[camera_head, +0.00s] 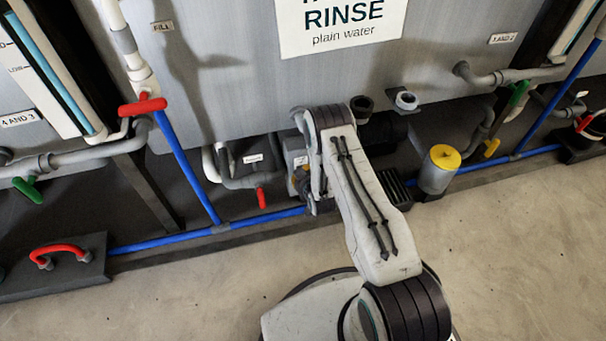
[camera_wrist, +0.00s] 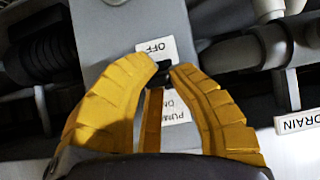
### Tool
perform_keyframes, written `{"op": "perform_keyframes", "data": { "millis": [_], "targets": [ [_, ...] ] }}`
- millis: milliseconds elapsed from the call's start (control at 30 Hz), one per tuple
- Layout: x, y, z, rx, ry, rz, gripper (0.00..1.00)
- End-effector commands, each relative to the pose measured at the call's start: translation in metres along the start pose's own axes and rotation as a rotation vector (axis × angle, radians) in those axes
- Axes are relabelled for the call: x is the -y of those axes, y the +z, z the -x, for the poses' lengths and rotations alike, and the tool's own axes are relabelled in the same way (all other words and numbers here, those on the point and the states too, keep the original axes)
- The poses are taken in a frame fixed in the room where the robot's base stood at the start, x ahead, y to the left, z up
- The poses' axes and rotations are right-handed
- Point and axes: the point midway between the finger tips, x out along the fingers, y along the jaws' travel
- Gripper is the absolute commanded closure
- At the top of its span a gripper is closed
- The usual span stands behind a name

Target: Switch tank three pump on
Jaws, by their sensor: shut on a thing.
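In the wrist view, a grey pump switch box (camera_wrist: 128,25) carries a white OFF label (camera_wrist: 155,48) and a PUMP ON label (camera_wrist: 175,108), both upside down. A small black switch lever (camera_wrist: 162,72) sits between the labels, close to OFF. My gripper (camera_wrist: 164,70) has its yellow ribbed fingers around the lever, shut on it. The fingers hide part of the ON label. In the head view, the grey box (camera_head: 293,147) is low under the tank, and my arm covers much of it. The lever is hidden there.
The grey tank (camera_head: 230,90) bears a RINSE plain water sign (camera_head: 340,22). A red-handled valve (camera_head: 262,198) and grey pipe are left of the box. A yellow-topped cylinder (camera_head: 438,172) stands right. Blue pipe (camera_head: 165,243) runs along the floor edge; open floor (camera_head: 520,250) lies in front.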

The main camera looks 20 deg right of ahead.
Motion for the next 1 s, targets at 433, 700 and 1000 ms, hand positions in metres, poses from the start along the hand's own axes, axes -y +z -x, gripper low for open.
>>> {"op": "perform_keyframes", "data": {
  "millis": [433,700,1000],
  "targets": [
    [-0.0031,-0.0016,-0.0007,-0.006,0.005,-0.003,0.62],
    [-0.0017,-0.0008,-0.0004,-0.003,0.003,-0.002,0.52],
    [-0.0013,-0.0007,0.0086,-0.003,0.002,-0.002,0.52]
  ]
}}
